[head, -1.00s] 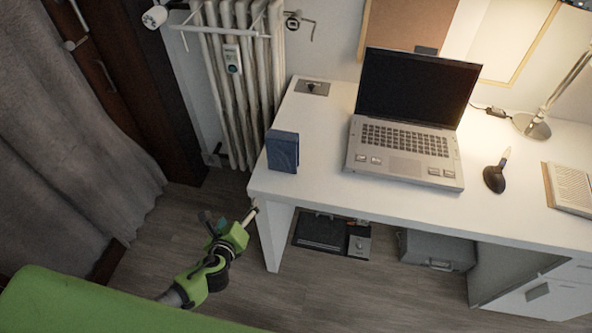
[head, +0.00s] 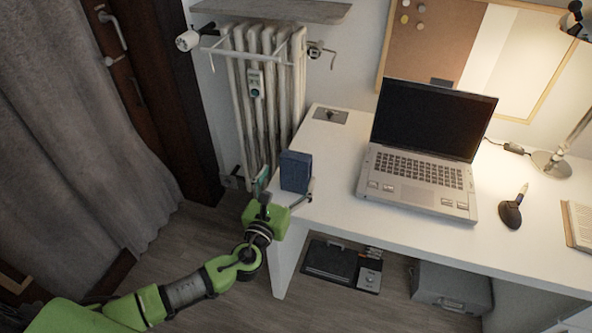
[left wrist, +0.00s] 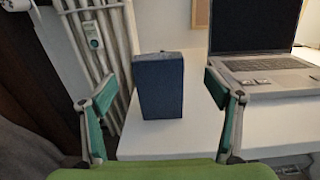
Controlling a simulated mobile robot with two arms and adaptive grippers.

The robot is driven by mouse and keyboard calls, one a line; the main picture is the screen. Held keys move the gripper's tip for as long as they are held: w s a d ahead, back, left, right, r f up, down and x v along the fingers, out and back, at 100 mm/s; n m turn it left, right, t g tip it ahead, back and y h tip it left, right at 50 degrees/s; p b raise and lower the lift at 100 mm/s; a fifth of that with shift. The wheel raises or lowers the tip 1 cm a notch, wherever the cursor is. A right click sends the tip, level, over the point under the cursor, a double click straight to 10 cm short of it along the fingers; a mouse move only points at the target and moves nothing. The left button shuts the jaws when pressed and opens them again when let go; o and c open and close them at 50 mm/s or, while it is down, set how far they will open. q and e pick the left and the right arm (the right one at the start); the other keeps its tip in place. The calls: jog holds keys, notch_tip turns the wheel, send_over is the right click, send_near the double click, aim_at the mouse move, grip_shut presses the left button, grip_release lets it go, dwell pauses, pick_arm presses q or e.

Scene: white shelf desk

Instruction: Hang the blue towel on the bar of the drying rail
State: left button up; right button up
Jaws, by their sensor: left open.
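The blue towel (head: 295,172) is a folded, upright block at the near left corner of the white desk. It also shows in the left wrist view (left wrist: 158,87), between the spread fingers. My left gripper (head: 286,188) is open at the desk corner, one finger on each side of the towel, with gaps still visible on both sides in the wrist view. The drying rail (head: 250,57) is a thin white frame with a bar in front of the radiator's upper part. The bar is empty. My right gripper is not in view.
The white radiator (head: 270,115) stands behind the desk's left end. A laptop (head: 420,150) is open right of the towel. A grey shelf (head: 275,10) is above the radiator. A grey curtain (head: 70,130) hangs at left. The desk surface between towel and laptop is clear.

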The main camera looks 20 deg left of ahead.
aim_at(293, 162)
pick_arm(q)
jog(key=shift+w, duration=3.1)
jog(key=shift+a, duration=0.1)
jog(key=c, duration=1.5)
